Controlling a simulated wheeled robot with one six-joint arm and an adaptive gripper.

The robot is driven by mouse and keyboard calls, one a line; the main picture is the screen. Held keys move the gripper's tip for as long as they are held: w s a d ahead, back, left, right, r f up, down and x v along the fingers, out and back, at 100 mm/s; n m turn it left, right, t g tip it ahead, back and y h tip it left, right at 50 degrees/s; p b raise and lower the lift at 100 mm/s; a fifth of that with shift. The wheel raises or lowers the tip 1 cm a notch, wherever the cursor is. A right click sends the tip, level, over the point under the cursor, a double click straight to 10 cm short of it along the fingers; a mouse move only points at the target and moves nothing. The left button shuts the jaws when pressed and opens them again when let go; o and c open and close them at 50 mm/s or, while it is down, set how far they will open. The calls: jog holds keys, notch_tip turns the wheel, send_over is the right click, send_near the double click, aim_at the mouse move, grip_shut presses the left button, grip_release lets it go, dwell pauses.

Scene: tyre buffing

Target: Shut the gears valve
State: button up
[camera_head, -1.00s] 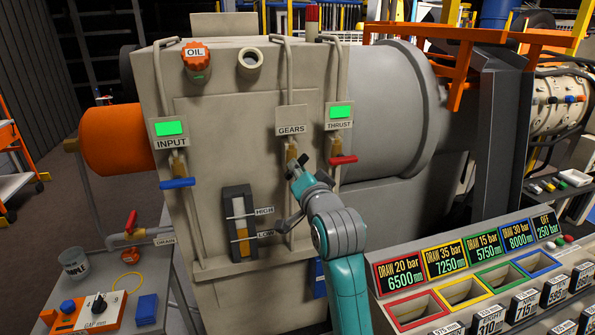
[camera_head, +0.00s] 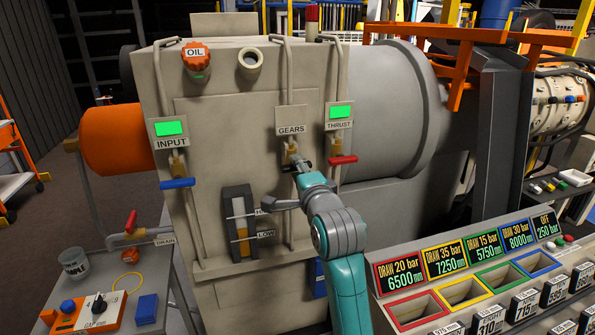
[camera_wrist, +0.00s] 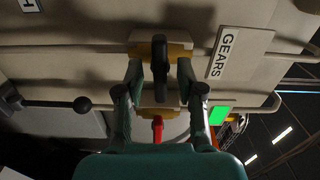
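The gears valve (camera_head: 292,154) is on a pipe under the GEARS label, left of the THRUST valve. In the wrist view its brass body (camera_wrist: 176,52) shows behind a dark handle (camera_wrist: 159,68). The handle lies crosswise to the pipe, about level in the room. My gripper (camera_head: 299,168) is at the valve, reaching up from the lower right. In the wrist view my gripper (camera_wrist: 160,82) has one finger on each side of the handle, with a visible gap on both sides. The fingers partly hide the valve in the head view.
The red THRUST lever (camera_head: 343,160) is close on the right. The blue INPUT lever (camera_head: 178,183) is farther left, and both lie crosswise. A level gauge (camera_head: 240,222) is below left. A sign-covered console (camera_head: 480,300) stands at the lower right.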

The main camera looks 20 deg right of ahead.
jog(key=shift+s, duration=0.1)
jog(key=shift+s, duration=2.9)
jog(key=shift+s, duration=0.1)
jog(key=s, duration=0.7)
jog(key=s+f+n+g, duration=0.1)
jog(key=s+f+n, duration=0.3)
jog(key=s+f, duration=0.6)
jog(key=s+f+n+g, duration=0.1)
jog(key=s+f+n, duration=0.45)
jog(key=f, duration=0.95)
jog(key=s+f+n, duration=0.2)
jog(key=s+n, duration=0.2)
jog(key=s, duration=1)
jog(key=s+f+n+g, duration=0.1)
jog(key=s+f+n, duration=0.2)
jog(key=s, duration=1.2)
jog(key=shift+f+n, duration=0.2)
jog(key=shift+n, duration=0.15)
